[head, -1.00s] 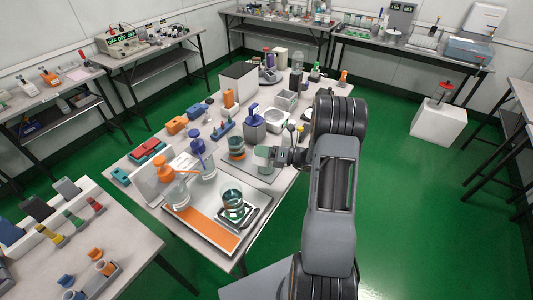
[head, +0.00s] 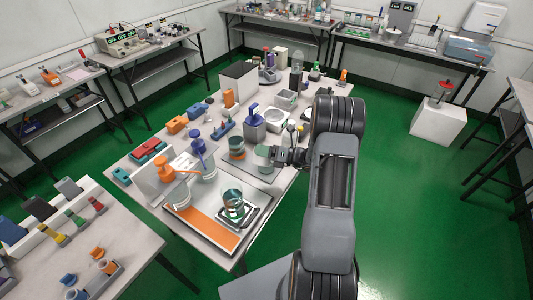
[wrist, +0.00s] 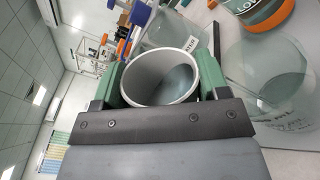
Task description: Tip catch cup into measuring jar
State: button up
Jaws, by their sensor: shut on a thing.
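My gripper (head: 279,157) is shut on a small grey-rimmed cup (wrist: 160,80), which it holds at the right side of the middle table in the head view. In the wrist view the green fingers press both sides of the cup. The cup's mouth faces the camera and shows a smooth grey-blue inside; I cannot tell how much it holds.
A white tray with an orange strip (head: 207,229) lies at the table's front. An orange-pump bottle (head: 176,191) and a blue-pump bottle (head: 206,166) stand to the left. Green floor is open at right.

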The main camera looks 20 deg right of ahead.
jog(key=shift+w+d+f+m+p, duration=0.15)
jog(key=shift+m+p, duration=0.85)
jog(key=shift+p, duration=0.15)
jog(key=shift+w+d+f+m+p, duration=0.1)
jog(key=shift+w+f+m+p, duration=0.05)
jog(key=shift+m+p, duration=0.9)
dwell(5.8)
